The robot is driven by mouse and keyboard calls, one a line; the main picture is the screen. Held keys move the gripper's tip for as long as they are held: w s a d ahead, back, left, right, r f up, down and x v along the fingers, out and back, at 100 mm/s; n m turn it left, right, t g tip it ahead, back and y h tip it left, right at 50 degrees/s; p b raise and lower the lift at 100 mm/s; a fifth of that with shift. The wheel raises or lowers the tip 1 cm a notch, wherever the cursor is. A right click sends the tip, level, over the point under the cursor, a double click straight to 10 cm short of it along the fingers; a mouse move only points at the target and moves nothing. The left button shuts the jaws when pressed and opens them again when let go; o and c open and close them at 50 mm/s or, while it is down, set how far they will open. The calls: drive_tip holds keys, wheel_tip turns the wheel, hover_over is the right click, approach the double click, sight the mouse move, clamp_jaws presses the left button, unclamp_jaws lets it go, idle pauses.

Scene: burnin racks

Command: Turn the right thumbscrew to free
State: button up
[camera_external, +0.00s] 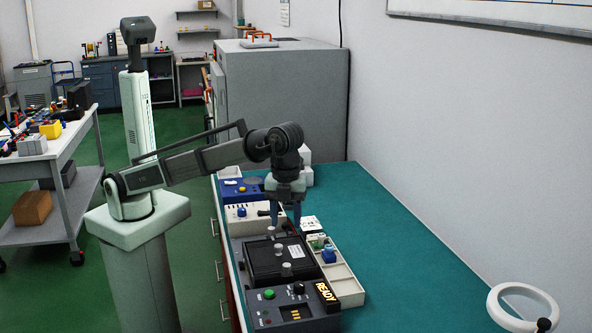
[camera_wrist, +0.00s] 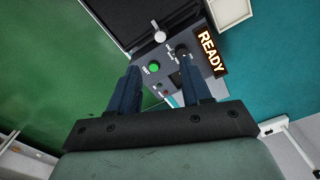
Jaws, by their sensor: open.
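A dark rack unit (camera_external: 268,263) lies on the bench with several small silver knobs on and around it. One silver knob (camera_external: 286,269) is at its near edge, one (camera_external: 278,249) is nearer its middle, and one (camera_external: 271,231) is at its far side. I cannot tell which is the right thumbscrew. The wrist view shows one silver knob (camera_wrist: 160,36) beyond the fingertips, next to the control panel. My gripper (camera_external: 286,222) is open, fingers pointing down above the rack's far end.
The control panel (camera_external: 268,313) has a green button (camera_wrist: 153,67), a black knob (camera_external: 299,288) and a lit READY display (camera_wrist: 208,50). A cream tray (camera_external: 346,285) with a blue part (camera_external: 329,256) stands to the right. The teal bench (camera_external: 400,255) is clear farther right.

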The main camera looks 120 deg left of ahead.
sight(287, 264)
wheel_tip(287, 264, down, 13)
idle(0.5)
clamp_jaws()
idle(0.4)
